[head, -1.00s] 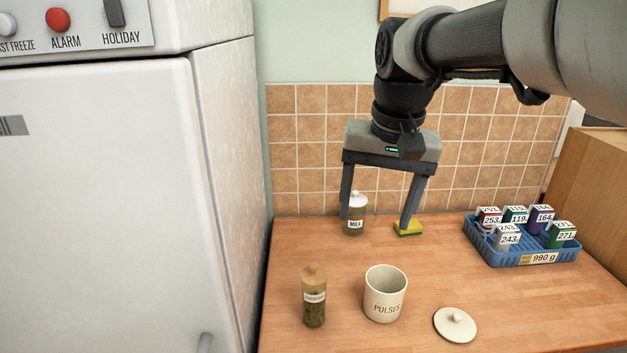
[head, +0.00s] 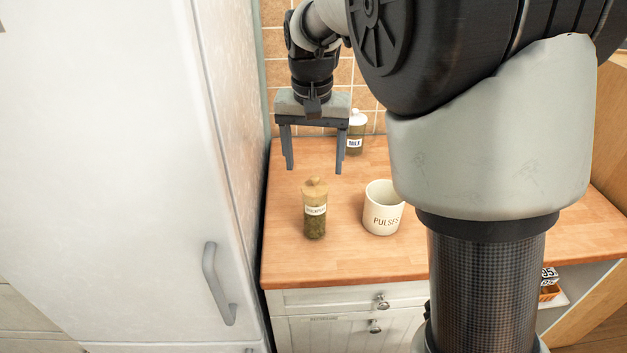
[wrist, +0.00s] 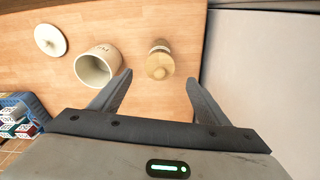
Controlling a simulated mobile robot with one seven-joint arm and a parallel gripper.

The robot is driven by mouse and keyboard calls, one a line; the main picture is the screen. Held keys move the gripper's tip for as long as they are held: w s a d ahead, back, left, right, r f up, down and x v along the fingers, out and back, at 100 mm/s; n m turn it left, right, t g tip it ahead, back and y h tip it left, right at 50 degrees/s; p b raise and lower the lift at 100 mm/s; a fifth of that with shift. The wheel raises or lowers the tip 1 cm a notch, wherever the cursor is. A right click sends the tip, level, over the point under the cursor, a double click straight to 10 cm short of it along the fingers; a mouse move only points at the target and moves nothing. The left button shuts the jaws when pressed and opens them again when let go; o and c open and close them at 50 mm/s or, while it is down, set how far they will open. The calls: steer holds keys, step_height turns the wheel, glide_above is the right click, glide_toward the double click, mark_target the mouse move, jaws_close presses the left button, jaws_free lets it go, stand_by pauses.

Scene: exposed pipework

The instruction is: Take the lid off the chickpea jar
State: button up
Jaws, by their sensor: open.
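The chickpea jar (head: 315,222) is a glass jar with a label, too small to read fully, and dark contents. It stands upright on the wooden counter, left of the PULSES pot. Its wooden lid (head: 314,190) with a round knob sits on top. In the wrist view, the jar's lid (wrist: 159,66) shows from above, ahead of and between the line of the fingers. My gripper (head: 314,171) is open and empty, fingers pointing down, behind the jar and apart from it. In the wrist view, the open fingers (wrist: 158,84) flank empty space on the jar's near side.
A cream PULSES pot (head: 383,215), open on top, stands close to the jar's right. In the wrist view, a round white lid (wrist: 50,40) and a blue crate (wrist: 22,113) lie left. The fridge (head: 225,170) rises close on the left.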

mark_target(315, 177)
steer(key=f, duration=0.3)
steer(key=w+f, duration=0.1)
steer(key=f, duration=0.1)
steer(key=shift+d+f, duration=0.15)
steer(key=shift+f, duration=0.15)
steer(key=c, duration=1.1)
